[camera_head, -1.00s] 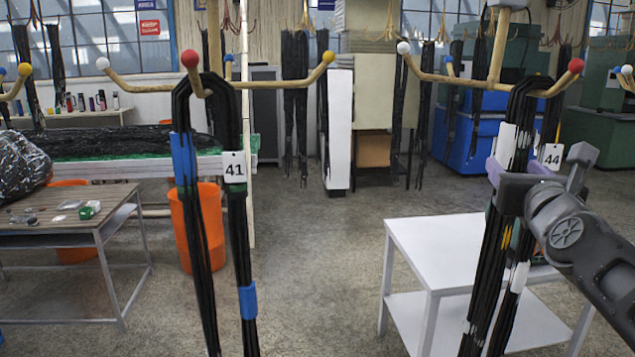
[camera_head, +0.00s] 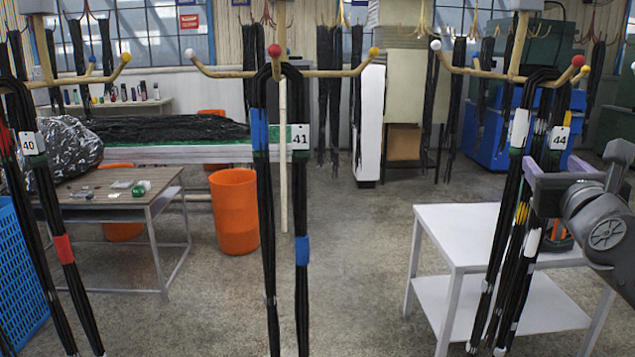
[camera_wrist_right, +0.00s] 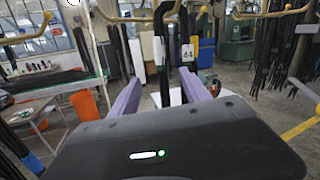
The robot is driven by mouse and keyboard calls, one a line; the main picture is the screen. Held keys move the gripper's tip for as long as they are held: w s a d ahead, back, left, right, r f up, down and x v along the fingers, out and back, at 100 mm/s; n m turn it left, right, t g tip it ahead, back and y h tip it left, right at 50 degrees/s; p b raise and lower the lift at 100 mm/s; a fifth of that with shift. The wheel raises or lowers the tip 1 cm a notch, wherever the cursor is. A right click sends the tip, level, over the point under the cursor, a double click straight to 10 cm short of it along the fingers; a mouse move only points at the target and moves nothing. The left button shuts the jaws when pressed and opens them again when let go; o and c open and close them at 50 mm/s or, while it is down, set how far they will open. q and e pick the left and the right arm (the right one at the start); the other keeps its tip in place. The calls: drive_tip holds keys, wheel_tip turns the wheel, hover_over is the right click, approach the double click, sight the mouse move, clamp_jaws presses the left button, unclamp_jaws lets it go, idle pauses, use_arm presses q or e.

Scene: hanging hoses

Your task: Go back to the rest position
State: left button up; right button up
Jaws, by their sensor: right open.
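My right gripper (camera_head: 542,182) is at the right of the head view, beside the black hose bundle tagged 44 (camera_head: 517,185), and overlaps its right strand. Its two purple fingers also show in the right wrist view (camera_wrist_right: 160,92), spread apart with nothing seen held between them. In that view a hanging black hose bundle (camera_wrist_right: 160,50) with a tag is ahead of the fingers. Whether the fingers touch it, I cannot tell. My left gripper is in neither view.
Hose bundle 41 (camera_head: 300,200) hangs from the middle hook rack, bundle 40 (camera_head: 62,215) at the left. A white table (camera_head: 455,225) stands behind bundle 44. An orange bin (camera_head: 235,212), a wooden table (camera_head: 110,200) and a blue crate (camera_head: 15,275) are at left. The middle floor is clear.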

drive_tip(key=w+f+n+g+y, duration=0.1)
drive_tip(key=w+f+n, duration=0.2)
drive_tip(key=f+n, duration=0.6)
drive_tip(key=w+f+n+g+y, duration=0.1)
drive_tip(key=w+f+n+g, duration=0.1)
drive_tip(key=f+n, duration=0.8)
drive_tip(key=a+f+n+g+y, duration=0.2)
drive_tip(key=a+f+n, duration=0.25)
drive_tip(key=f, duration=0.95)
drive_tip(key=a+f+n+g+y, duration=0.25)
drive_tip(key=a+f, duration=0.25)
drive_tip(key=f, duration=0.8)
drive_tip(key=s+a+f+n+g+y, duration=0.1)
drive_tip(key=s+a+f+n+g, duration=0.15)
drive_tip(key=s+a+f, duration=0.4)
drive_tip(key=s+a+f+n+g+y, duration=0.1)
drive_tip(key=s+a+f+n, duration=0.25)
drive_tip(key=f, duration=0.55)
drive_tip(key=s+a+f+n+g+y, duration=0.1)
drive_tip(key=s+a+f+n+g, duration=0.1)
drive_tip(key=s+a+f, duration=0.4)
drive_tip(key=s+a+f+n+g+y, duration=0.1)
drive_tip(key=s+a+f+g, duration=0.3)
drive_tip(key=s, duration=1)
drive_tip(key=a+f+n, duration=0.1)
drive_tip(key=a+f, duration=0.2)
drive_tip(key=a, duration=0.1)
drive_tip(key=shift+f+n, duration=0.15)
drive_tip(key=shift+n, duration=0.15)
